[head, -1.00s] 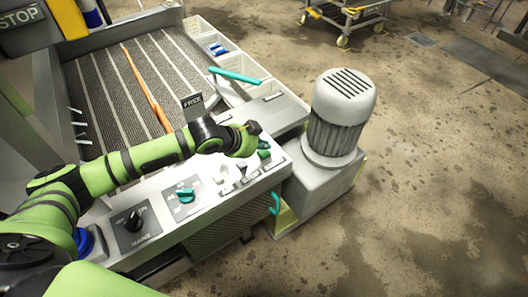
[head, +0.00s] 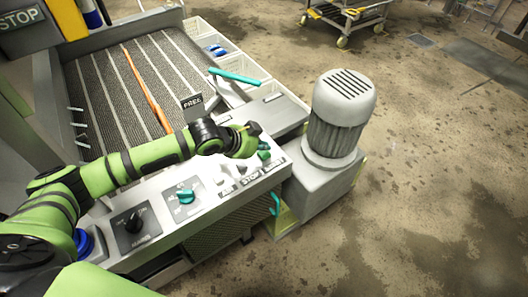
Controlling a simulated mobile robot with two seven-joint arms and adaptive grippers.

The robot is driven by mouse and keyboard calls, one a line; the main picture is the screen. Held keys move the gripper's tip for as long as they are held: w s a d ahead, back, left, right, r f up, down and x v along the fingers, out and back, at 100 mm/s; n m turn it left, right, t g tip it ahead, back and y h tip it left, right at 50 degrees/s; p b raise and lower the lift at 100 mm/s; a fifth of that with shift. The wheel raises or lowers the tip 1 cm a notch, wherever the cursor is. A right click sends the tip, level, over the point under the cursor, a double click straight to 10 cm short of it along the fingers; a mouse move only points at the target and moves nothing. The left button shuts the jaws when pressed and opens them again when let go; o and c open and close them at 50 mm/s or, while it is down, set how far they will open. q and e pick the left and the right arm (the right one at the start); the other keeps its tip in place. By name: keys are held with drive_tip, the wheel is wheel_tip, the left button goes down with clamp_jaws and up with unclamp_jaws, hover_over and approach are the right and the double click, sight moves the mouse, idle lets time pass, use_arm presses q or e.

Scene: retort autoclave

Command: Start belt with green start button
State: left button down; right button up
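The control panel (head: 158,212) runs along the front of the belt machine. A dark green button-like part (head: 264,155) sits near its right end, above a row of small labels, one of which reads STOP (head: 250,182). A teal piece shows just behind it. My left arm reaches across the panel from the left. My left gripper (head: 256,128) is just above and behind the green part, small and dark, and its fingers are too small to tell open from shut. The wrist hides part of the panel. I cannot see contact with the button. My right gripper is not in view.
A grey motor (head: 340,112) rises right of the panel. Teal (head: 186,196) and black (head: 134,222) knobs sit left. Open floor lies right.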

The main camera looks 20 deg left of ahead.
use_arm(q)
drive_tip(key=shift+f, duration=0.1)
drive_tip(key=shift+f, duration=0.3)
